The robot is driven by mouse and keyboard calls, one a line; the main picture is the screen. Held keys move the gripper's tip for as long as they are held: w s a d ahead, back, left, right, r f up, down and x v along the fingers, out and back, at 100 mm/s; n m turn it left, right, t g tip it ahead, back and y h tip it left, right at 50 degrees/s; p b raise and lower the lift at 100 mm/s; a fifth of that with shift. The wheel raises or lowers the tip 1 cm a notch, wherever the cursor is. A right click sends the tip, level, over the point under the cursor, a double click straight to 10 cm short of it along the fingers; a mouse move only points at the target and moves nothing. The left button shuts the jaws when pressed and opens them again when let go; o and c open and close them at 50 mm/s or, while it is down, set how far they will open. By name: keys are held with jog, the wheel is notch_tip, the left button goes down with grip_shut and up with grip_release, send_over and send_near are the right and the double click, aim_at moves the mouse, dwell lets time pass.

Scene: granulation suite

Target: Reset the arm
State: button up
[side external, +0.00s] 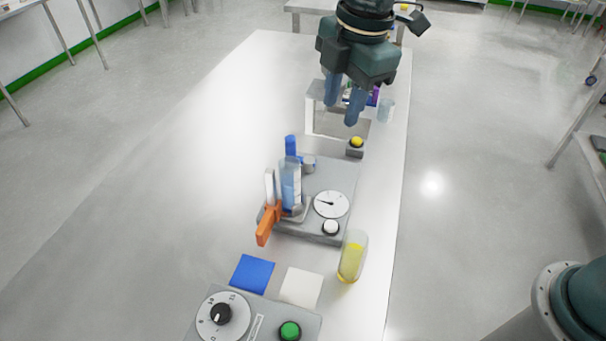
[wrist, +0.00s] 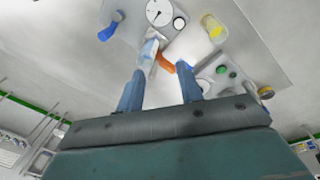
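My gripper (side external: 341,111) hangs above the far part of the white table (side external: 215,130) in the side external view, fingers pointing down. In the wrist view my gripper (wrist: 160,69) has its two blue fingers apart, with nothing held between them. Its jaws are clear of the things on the table. The task names no other object.
A grey device with a dial (side external: 331,204), clear-blue block (side external: 291,185) and orange lever (side external: 267,225) stands mid-table. A yellow-filled beaker (side external: 352,257), blue pad (side external: 252,274), white pad (side external: 301,287) and knobbed panel (side external: 258,322) are nearer. The table's left side is clear.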

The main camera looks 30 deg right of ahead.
jog(key=s+d+r+m+t, duration=0.1)
jog(key=s+d+r+m, duration=0.35)
jog(key=d, duration=0.35)
jog(key=s+d+f+m+t, duration=0.2)
jog(key=s+d+m+t, duration=0.1)
jog(key=s+d+m, duration=1.1)
jog(key=s, duration=0.4)
jog(key=shift+d+f+h, duration=0.25)
jog(key=shift+d+h, duration=0.05)
jog(key=shift+h, duration=0.1)
